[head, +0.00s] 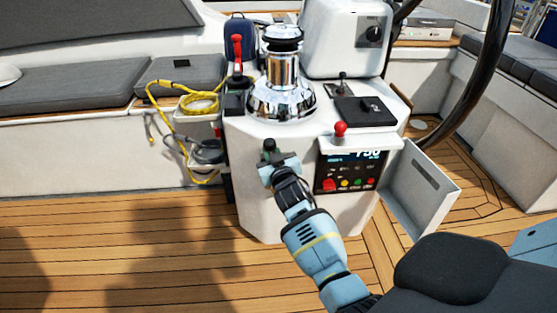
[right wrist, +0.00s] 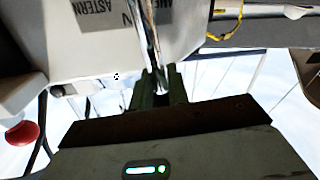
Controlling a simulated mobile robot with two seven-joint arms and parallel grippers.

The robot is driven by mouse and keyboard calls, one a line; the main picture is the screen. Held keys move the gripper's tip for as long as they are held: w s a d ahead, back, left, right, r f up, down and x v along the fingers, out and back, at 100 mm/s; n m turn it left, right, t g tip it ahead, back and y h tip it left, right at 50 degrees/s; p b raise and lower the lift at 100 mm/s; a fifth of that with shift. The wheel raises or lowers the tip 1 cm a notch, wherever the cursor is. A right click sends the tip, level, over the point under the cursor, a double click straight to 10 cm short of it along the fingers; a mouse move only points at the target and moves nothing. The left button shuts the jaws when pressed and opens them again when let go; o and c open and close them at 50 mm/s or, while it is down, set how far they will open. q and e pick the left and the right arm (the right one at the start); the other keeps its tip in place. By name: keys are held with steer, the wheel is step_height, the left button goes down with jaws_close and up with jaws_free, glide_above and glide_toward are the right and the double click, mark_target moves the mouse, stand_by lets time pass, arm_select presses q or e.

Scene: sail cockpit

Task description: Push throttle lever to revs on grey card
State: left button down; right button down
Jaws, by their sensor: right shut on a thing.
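The throttle lever (right wrist: 148,40) is a chrome rod in the right wrist view, beside grey labels reading ASTERN, N and part of AHEAD (right wrist: 95,14). My right gripper (right wrist: 160,84) is shut on this rod. In the head view my right gripper (head: 269,150) is at the front left of the white console (head: 255,205), and the lever is hidden there. A dark display panel (head: 350,172) shows large digits that look like 750, partly hidden by the ledge above. A small grey card (head: 426,173) is on the open white door; its text is too small to read. My left gripper is not in view.
A red ball knob (head: 340,128) stands on the ledge above the display and also shows in the right wrist view (right wrist: 22,133). A chrome winch (head: 282,80) tops the console. A yellow rope (head: 200,103) hangs at its left. A black steering wheel rim (head: 475,75) is at right.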

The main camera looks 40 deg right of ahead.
steer(key=w+a+f+n+b, duration=0.1)
steer(key=w+a+n+b, duration=0.2)
steer(key=a+n, duration=0.1)
steer(key=shift+w+a+g, duration=0.15)
steer(key=shift+a+g, duration=0.15)
steer(key=shift+a, duration=0.25)
steer(key=c, duration=1.3)
jaws_free()
steer(key=shift+f, duration=0.1)
steer(key=shift+c, duration=0.2)
steer(key=shift+f, duration=0.15)
